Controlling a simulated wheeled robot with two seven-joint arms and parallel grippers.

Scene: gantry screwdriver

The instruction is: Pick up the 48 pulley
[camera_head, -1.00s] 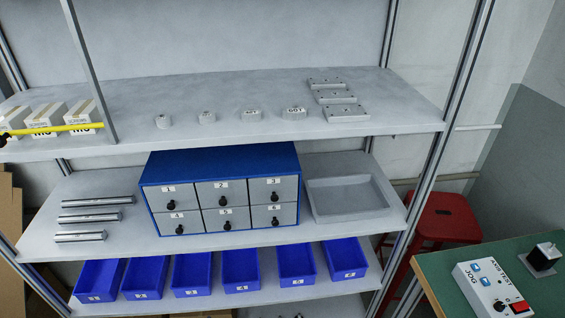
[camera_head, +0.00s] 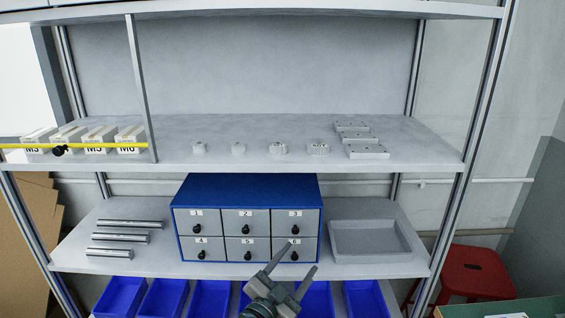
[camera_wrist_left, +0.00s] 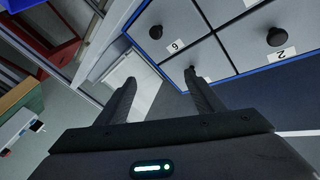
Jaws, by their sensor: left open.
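Several small grey pulleys stand in a row on the upper shelf (camera_head: 300,125) in the head view. The two larger ones, at the right of the row, are one pulley (camera_head: 279,149) and another pulley (camera_head: 318,148). The labels are too small to read surely, so I cannot tell which is the 48. My left gripper (camera_head: 303,256) is open and empty, below that shelf and in front of the drawer cabinet. Its fingers also show in the left wrist view (camera_wrist_left: 161,79), with no pulley there. My right gripper is not in view.
A blue cabinet (camera_head: 245,181) with numbered drawers stands on the middle shelf, between metal rods (camera_head: 120,238) and a grey tray (camera_head: 370,252). Flat grey plates (camera_head: 367,152) lie right of the pulleys. A thin upright post (camera_head: 140,90) and a yellow bar (camera_head: 100,146) are at left.

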